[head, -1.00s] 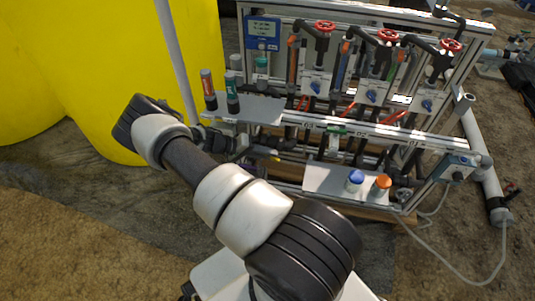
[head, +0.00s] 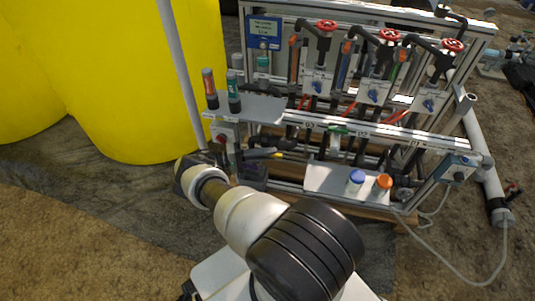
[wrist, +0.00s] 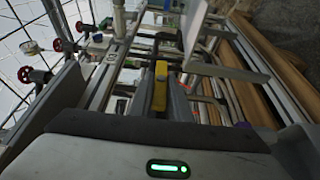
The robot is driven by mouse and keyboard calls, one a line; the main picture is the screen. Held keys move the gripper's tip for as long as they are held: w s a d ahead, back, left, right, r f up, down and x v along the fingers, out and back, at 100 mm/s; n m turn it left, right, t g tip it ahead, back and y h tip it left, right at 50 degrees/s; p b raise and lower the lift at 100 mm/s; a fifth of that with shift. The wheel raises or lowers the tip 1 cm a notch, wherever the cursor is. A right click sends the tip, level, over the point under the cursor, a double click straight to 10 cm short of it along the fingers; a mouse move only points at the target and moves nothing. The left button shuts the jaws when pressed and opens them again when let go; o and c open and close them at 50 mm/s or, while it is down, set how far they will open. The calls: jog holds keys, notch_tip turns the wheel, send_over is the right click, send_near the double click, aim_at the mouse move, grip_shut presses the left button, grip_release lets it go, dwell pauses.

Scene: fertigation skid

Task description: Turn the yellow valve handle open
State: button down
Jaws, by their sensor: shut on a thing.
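The yellow valve handle (wrist: 160,86) shows in the middle of the wrist view as a narrow upright bar. My gripper (wrist: 161,98) is shut on it, with a grey finger along each side. In the head view a small yellow bit of the handle (head: 278,155) shows low at the skid's left part, by the end of my gripper (head: 266,152). My arm and the dim frame hide most of the grip there. The valve body under the handle is mostly hidden.
A metal shelf (head: 258,108) with several small bottles stands above the gripper. A lower shelf (head: 325,180) holds a blue-capped and an orange-capped bottle. Red handwheels (head: 389,36) line the skid's top. A large yellow tank (head: 130,90) and a grey pole (head: 179,70) stand left.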

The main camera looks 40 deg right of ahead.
dwell(0.4)
jog(key=c, duration=1.7)
grip_release()
